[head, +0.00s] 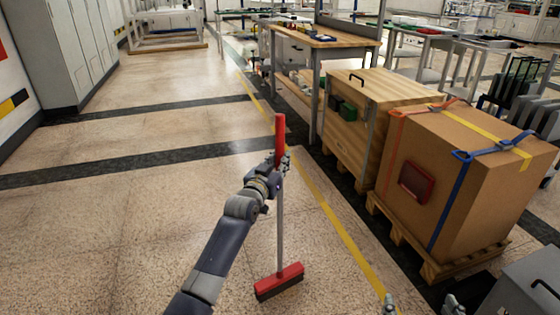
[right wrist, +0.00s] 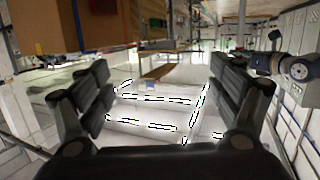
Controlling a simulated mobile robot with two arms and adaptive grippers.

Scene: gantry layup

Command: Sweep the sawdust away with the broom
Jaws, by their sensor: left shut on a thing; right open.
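The broom (head: 280,279) has a red head with dark bristles, a thin grey shaft and a red upper grip. It stands nearly upright in the head view, its head low at the floor; I cannot tell whether the bristles touch. My left gripper (head: 281,163) is shut around the handle at the lower part of the red grip. My right gripper (head: 421,304) shows only by its fingertips at the bottom edge of the head view. In the right wrist view the right gripper (right wrist: 163,95) is open with nothing between its fingers. I cannot make out any sawdust on the speckled floor.
A strapped cardboard box (head: 465,180) on a pallet (head: 440,262) and a wooden crate (head: 350,125) stand on the right, beyond a yellow floor line (head: 330,212). A workbench (head: 322,38) is behind them. Grey lockers (head: 70,45) stand far left. The floor left of the broom is clear.

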